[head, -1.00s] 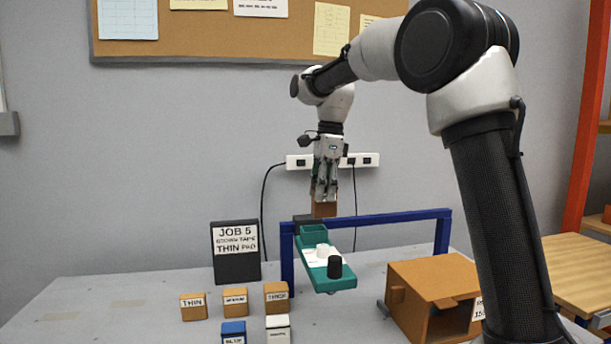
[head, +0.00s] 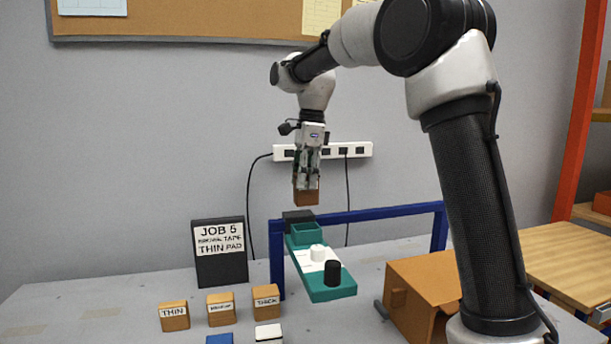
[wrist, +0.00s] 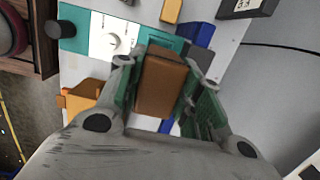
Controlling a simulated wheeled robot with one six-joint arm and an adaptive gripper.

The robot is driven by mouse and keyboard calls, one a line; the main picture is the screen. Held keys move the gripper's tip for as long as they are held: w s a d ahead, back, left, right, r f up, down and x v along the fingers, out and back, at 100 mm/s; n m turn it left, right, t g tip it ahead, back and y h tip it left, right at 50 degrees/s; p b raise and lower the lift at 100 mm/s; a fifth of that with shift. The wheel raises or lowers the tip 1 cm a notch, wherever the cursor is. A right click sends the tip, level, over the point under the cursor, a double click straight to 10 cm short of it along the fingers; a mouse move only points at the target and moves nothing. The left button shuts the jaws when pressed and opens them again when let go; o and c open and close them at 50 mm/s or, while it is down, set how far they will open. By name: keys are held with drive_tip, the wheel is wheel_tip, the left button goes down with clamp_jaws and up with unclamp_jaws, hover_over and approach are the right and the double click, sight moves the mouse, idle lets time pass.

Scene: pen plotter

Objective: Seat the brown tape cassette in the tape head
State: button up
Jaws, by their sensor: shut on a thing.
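The brown tape cassette (head: 307,198) is a small brown block held in my gripper (head: 306,184), which is shut on it. In the wrist view the cassette (wrist: 161,82) sits between the two green-padded fingers of my gripper (wrist: 162,75). The tape head is the teal unit (head: 328,290) under the blue gantry, with an open teal pocket (head: 305,235) at its back end, a white knob (head: 318,252) and a black knob (head: 332,272). The cassette hangs above the pocket, apart from it.
A sign (head: 220,250) reads JOB 5, brown tape, thin pad. Labelled blocks, including THIN (head: 174,316), stand front left. An orange-brown open box (head: 415,290) stands to the right.

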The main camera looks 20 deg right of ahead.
sight(305, 196)
drive_tip(key=shift+f, duration=2.6)
drive_tip(key=shift+f, duration=2.55)
drive_tip(key=o, duration=1.2)
drive_tip(key=r, duration=0.4)
drive_tip(key=d+r, duration=0.1)
drive_tip(key=r, duration=0.7)
drive_tip(key=shift+d, duration=0.25)
